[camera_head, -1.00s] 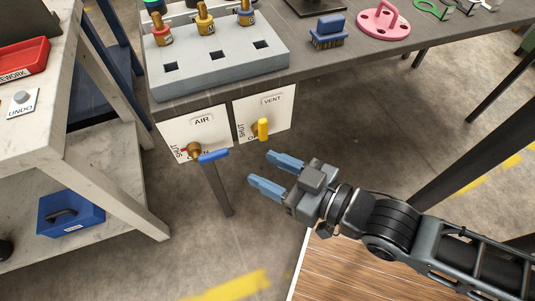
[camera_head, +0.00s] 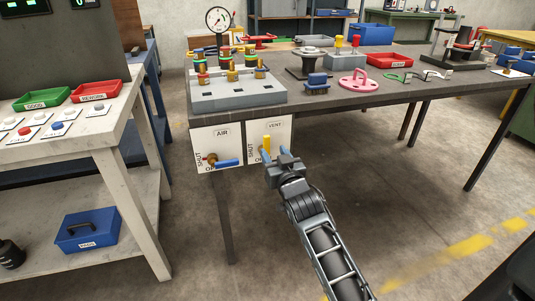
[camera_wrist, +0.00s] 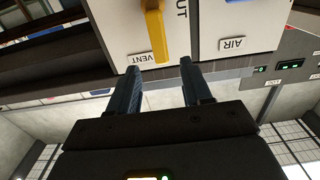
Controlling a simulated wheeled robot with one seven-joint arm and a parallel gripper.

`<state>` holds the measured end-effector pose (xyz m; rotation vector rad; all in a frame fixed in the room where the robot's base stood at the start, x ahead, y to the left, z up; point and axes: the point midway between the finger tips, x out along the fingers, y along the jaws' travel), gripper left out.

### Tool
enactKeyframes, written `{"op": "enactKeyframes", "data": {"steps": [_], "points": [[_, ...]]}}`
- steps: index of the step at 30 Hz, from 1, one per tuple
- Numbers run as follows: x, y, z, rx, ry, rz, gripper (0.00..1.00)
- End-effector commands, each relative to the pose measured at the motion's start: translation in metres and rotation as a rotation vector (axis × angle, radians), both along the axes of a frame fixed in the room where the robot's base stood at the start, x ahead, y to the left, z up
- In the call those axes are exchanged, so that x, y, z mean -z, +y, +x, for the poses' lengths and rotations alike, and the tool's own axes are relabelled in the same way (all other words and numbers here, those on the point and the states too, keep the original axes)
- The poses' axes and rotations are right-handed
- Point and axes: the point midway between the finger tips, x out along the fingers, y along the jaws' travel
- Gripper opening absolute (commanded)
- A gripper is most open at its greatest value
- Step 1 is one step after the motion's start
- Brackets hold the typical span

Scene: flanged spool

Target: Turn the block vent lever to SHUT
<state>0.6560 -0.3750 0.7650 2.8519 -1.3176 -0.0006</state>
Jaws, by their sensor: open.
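The yellow vent lever (camera_head: 266,144) is on the white VENT panel (camera_head: 283,131) under the table's front edge. It looks upright, its end toward the VENT label. SHUT is printed at the panel's left; the lower lettering is hidden by my gripper (camera_head: 275,153). My gripper is open and empty, just in front of the panel. In the wrist view, which is upside down, the yellow lever (camera_wrist: 153,30) ends between and just beyond my two fingertips (camera_wrist: 160,66). I cannot tell whether a finger touches it.
The AIR panel (camera_head: 222,133) with its blue lever (camera_head: 227,163) is close on the left. A grey block (camera_head: 237,96) with several fittings stands on the table above. A table leg (camera_head: 226,215) drops below the panels.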

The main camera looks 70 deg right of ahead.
Motion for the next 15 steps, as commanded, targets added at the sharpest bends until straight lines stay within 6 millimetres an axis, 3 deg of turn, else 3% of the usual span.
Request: {"op": "enactKeyframes", "data": {"steps": [15], "points": [[0.0,-0.049,0.043,-0.001,-0.001,-0.002,0.49]]}}
